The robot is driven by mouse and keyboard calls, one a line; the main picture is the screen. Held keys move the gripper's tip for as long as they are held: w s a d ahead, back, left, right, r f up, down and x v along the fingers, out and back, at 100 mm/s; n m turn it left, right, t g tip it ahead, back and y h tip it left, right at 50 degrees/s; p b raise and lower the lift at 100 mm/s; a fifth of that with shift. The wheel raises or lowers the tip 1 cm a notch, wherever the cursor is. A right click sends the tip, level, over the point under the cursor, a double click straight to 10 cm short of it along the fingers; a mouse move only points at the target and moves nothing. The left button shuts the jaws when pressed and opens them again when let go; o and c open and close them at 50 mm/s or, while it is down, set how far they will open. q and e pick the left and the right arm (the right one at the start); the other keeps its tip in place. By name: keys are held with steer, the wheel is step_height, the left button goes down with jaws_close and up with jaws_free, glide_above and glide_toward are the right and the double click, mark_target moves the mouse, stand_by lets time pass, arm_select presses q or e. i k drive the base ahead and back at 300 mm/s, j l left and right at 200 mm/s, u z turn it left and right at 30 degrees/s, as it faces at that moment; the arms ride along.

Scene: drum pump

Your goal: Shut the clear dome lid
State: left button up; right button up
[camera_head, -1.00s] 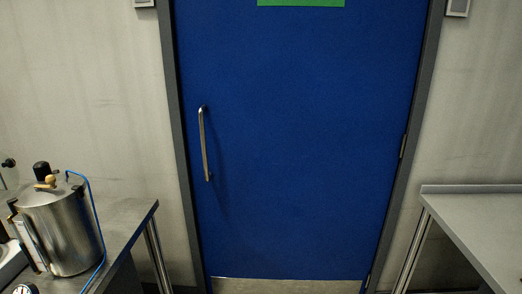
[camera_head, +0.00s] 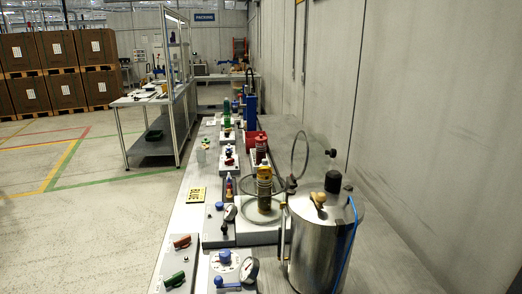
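What looks like the clear dome lid (camera_head: 293,158) stands raised on the bench, its dark round rim upright. Its clear wall is hard to make out against the grey wall behind. Below and left of it is a round base ring (camera_head: 262,210) on a white block. The lid appears open, tilted up at the right side of the base; the hinge is partly hidden by the steel pot. Neither of my grippers is in view.
A steel pot (camera_head: 322,245) with a black knob and blue tube stands close at the front right. Panels with knobs and gauges (camera_head: 228,268) line the bench front. A red bin (camera_head: 254,139) is farther back. Open floor (camera_head: 70,230) lies left; a wall bounds the right.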

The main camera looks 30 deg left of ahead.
mark_target(333, 152)
steer(key=i+l+u, duration=0.3)
steer(key=l+u, duration=0.3)
steer(key=i+l+u, duration=0.15)
steer(key=l+u, duration=0.4)
steer(key=l, duration=0.25)
steer(key=k+l, duration=0.1)
steer(key=k, duration=0.2)
